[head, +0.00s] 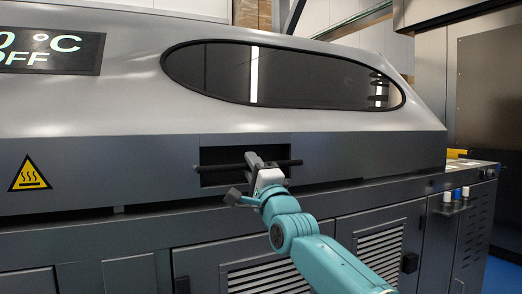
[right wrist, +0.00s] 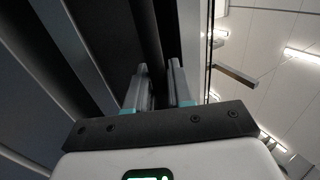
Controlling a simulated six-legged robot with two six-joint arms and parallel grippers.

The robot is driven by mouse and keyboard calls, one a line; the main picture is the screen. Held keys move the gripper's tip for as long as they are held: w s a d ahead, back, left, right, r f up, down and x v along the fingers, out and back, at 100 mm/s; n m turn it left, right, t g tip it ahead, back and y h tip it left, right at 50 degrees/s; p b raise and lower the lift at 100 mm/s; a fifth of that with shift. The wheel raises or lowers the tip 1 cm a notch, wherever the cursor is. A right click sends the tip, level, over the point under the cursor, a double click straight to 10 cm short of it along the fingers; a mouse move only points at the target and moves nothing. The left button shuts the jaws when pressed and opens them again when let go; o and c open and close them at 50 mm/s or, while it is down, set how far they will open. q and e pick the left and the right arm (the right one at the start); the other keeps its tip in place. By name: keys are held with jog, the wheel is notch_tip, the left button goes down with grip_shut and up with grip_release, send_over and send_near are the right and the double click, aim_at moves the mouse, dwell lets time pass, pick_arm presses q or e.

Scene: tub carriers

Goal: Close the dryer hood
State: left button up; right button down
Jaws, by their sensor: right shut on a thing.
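The dryer hood (head: 120,140) is a large grey cover with a dark oval window (head: 290,76), and it fills most of the head view. Its lower edge lies close along the dryer base, with a thin dark gap showing. A black bar handle (head: 225,167) crosses a dark recess at the hood's lower front. My right gripper (head: 254,163) is at the middle of this handle and shut on it. In the right wrist view the two fingers (right wrist: 158,85) stand on either side of a dark bar. My left gripper is not in view.
The dryer base (head: 80,240) below has louvred doors (head: 270,278). A display (head: 50,50) and a yellow heat warning sign (head: 29,175) are on the hood. Blue floor (head: 502,278) shows at the lower right.

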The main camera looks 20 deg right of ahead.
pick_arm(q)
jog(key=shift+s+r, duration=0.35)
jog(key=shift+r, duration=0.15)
pick_arm(e)
jog(key=shift+w+f, duration=0.5)
jog(key=shift+w+f, duration=0.1)
jog(key=shift+f, duration=0.05)
jog(key=c, duration=1.2)
grip_release()
jog(key=shift+w+f, duration=0.15)
jog(key=shift+w, duration=0.05)
jog(key=shift+o, duration=0.2)
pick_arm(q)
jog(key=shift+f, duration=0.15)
pick_arm(e)
jog(key=shift+s, duration=0.1)
